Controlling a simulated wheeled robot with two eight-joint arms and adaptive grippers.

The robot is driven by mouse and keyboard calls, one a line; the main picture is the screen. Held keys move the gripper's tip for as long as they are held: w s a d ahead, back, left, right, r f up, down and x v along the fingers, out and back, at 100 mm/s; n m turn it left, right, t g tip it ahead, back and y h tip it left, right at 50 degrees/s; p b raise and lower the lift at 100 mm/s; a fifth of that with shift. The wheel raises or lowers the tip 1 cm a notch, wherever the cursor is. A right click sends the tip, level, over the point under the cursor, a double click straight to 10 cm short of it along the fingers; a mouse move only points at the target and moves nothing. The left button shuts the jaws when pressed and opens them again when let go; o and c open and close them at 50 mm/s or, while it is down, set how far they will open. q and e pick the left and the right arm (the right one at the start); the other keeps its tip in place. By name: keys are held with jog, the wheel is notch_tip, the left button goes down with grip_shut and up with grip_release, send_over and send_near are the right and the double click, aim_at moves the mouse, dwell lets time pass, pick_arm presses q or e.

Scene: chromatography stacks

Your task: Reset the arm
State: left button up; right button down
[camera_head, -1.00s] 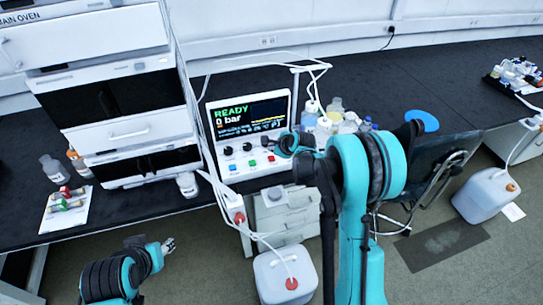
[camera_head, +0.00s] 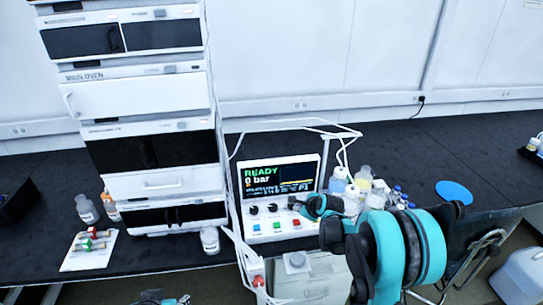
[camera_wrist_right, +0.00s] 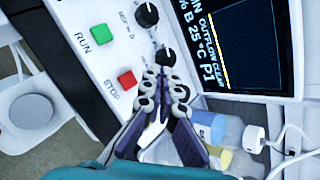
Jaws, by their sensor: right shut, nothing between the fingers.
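My right gripper (camera_head: 298,204) is in front of the control unit (camera_head: 243,225), by its right-hand knob. In the right wrist view the gripper (camera_wrist_right: 166,82) has its fingers together with nothing between them, and its tips are close to a black knob (camera_wrist_right: 165,56). Whether they touch it I cannot tell. The green RUN button (camera_wrist_right: 100,34) and red STOP button (camera_wrist_right: 127,79) lie beside it. The unit's screen (camera_head: 280,178) reads READY, 0 bar. My left gripper (camera_head: 180,300) shows only as a sliver at the bottom edge; its fingers cannot be made out.
A tall instrument stack (camera_head: 150,185) stands left of the control unit. Several bottles (camera_head: 372,192) crowd just right of the screen, with tubing (camera_head: 290,123) above. A white sheet with small fittings (camera_head: 75,262) lies at left. The black bench (camera_head: 440,150) is clear behind the bottles.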

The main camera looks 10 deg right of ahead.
jog(key=s+a+r+n+g+h, duration=0.1)
jog(key=s+a+r+n, duration=0.1)
jog(key=s+r+n, duration=0.5)
jog(key=s+a+r+n, duration=0.1)
jog(key=s+r+n, duration=0.35)
jog(key=s, duration=0.45)
jog(key=s+n+g+h, duration=0.1)
jog(key=s+n, duration=1.1)
jog(key=s, duration=0.8)
jog(key=shift+f+n, duration=0.35)
